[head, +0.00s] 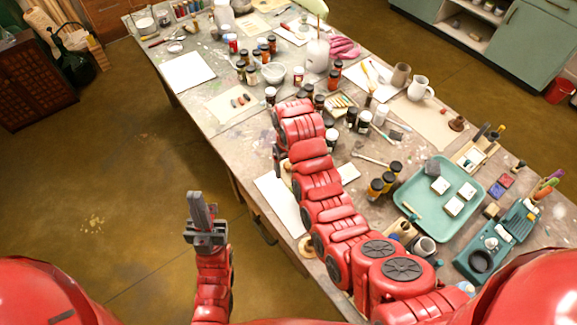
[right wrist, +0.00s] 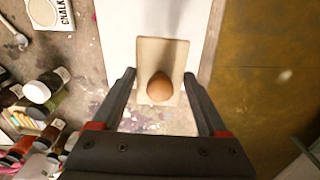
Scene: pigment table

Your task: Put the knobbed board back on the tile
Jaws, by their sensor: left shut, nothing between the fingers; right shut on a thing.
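The knobbed board (right wrist: 150,52) is a small pale tan rectangle with a round orange-brown knob (right wrist: 160,87). My right gripper (right wrist: 158,82) is shut on it, with a finger at each side. In the head view a bit of the board (head: 286,165) shows beside the gripper (head: 277,158), mostly hidden by my right arm. A flat white slab or sheet (right wrist: 118,30) lies below the board; I cannot tell if they touch, or whether this is the tile. My left gripper (head: 199,212) is shut and empty, off the table's near side.
A teal tray (head: 412,202) with small white tiles stands right of my right arm. Floor borders the table's near edge.

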